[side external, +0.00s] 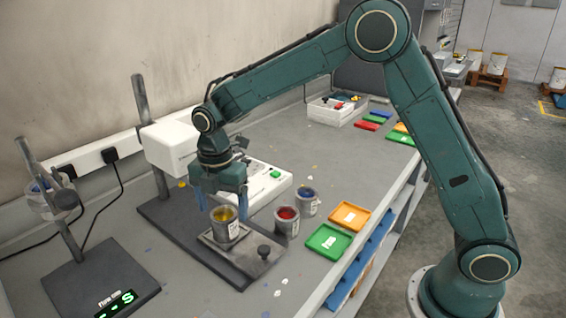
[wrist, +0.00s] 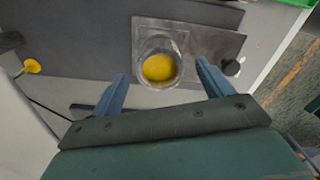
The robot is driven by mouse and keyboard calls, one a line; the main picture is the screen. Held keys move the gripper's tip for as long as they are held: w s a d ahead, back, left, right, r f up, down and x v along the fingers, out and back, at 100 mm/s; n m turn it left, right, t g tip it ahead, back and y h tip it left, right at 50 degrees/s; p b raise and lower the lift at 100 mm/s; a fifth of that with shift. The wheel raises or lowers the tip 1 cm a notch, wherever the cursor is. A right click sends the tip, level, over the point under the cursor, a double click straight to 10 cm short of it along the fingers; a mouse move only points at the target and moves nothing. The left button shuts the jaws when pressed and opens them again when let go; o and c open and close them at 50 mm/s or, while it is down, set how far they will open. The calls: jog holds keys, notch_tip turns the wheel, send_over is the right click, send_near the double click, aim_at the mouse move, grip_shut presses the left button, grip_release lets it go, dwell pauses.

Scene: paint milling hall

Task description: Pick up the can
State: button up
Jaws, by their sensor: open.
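A grey metal can with yellow paint inside (side external: 226,228) stands upright on a small metal plate (side external: 250,250) on a dark stand base. It also shows in the wrist view (wrist: 158,66), seen from above. My gripper (side external: 222,208) is open, pointing down over the can. In the wrist view its two blue fingers (wrist: 160,72) are spread on the left and right sides of the can, with clear gaps. Two other cans stand to the right, one with red paint (side external: 286,222) and one with blue paint (side external: 306,203).
A white mixer head (side external: 170,146) on a post stands behind my gripper. A black knob (side external: 264,252) is on the plate's right. A green tray (side external: 328,241) and an orange tray (side external: 350,216) lie near the bench edge. The far bench middle is mostly clear.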

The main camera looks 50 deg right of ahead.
jog(key=shift+f, duration=2.55)
jog(key=shift+c, duration=0.2)
jog(key=c, duration=1.1)
